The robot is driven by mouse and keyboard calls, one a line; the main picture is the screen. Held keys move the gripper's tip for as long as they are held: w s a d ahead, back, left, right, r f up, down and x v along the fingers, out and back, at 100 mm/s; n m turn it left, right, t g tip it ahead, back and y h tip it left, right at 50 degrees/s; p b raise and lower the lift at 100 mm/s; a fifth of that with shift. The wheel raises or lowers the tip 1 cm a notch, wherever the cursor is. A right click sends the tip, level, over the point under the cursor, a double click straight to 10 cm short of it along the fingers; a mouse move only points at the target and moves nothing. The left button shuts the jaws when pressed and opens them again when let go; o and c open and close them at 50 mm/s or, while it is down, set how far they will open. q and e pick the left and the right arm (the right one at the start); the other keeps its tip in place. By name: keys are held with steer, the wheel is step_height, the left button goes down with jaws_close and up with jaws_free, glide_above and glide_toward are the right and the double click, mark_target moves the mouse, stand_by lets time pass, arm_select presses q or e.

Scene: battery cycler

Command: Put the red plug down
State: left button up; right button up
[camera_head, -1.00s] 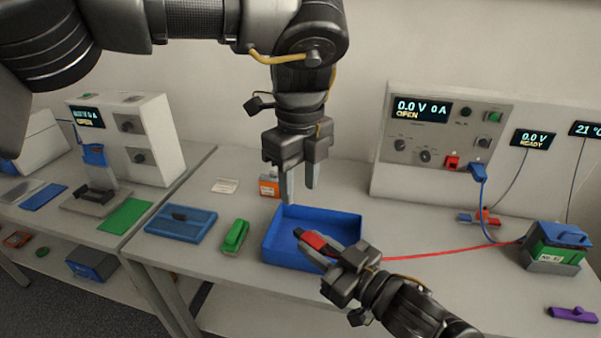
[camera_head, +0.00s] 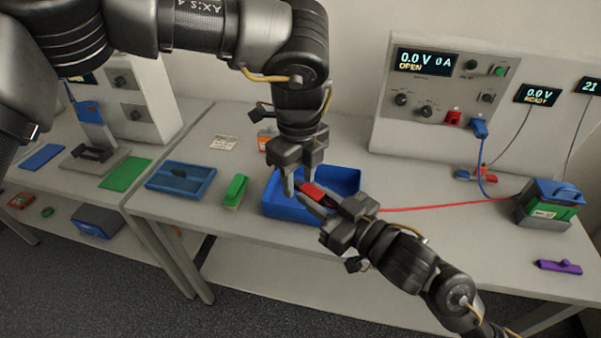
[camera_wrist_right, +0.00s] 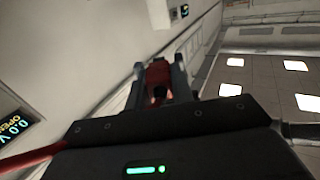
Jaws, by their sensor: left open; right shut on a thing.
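The red plug (camera_head: 313,191) is held between the fingers of my right gripper (camera_head: 314,198), above the blue tray (camera_head: 345,174). In the right wrist view the red plug (camera_wrist_right: 158,74) sits between both fingers, with a dark tip showing. A red cable (camera_head: 440,207) runs from behind my right gripper to the green battery pack (camera_head: 548,210). My left gripper (camera_head: 298,186) is open, pointing down over the tray close to the plug's front end. I cannot tell whether it touches the plug.
A green block (camera_head: 235,191) and a blue flat tray (camera_head: 181,179) lie left of the blue tray. The cycler panel (camera_head: 440,100) with a red socket (camera_head: 453,118) and a blue plug (camera_head: 479,128) stands behind. A purple piece (camera_head: 558,266) lies at the right. Table behind the cable is mostly clear.

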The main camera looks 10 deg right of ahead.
arm_select(q)
jaws_close()
arm_select(e)
steer(key=shift+s+a+r, duration=0.1)
arm_select(q)
steer(key=shift+a, duration=0.1)
arm_select(e)
steer(key=o, duration=0.8)
steer(key=shift+o, duration=0.2)
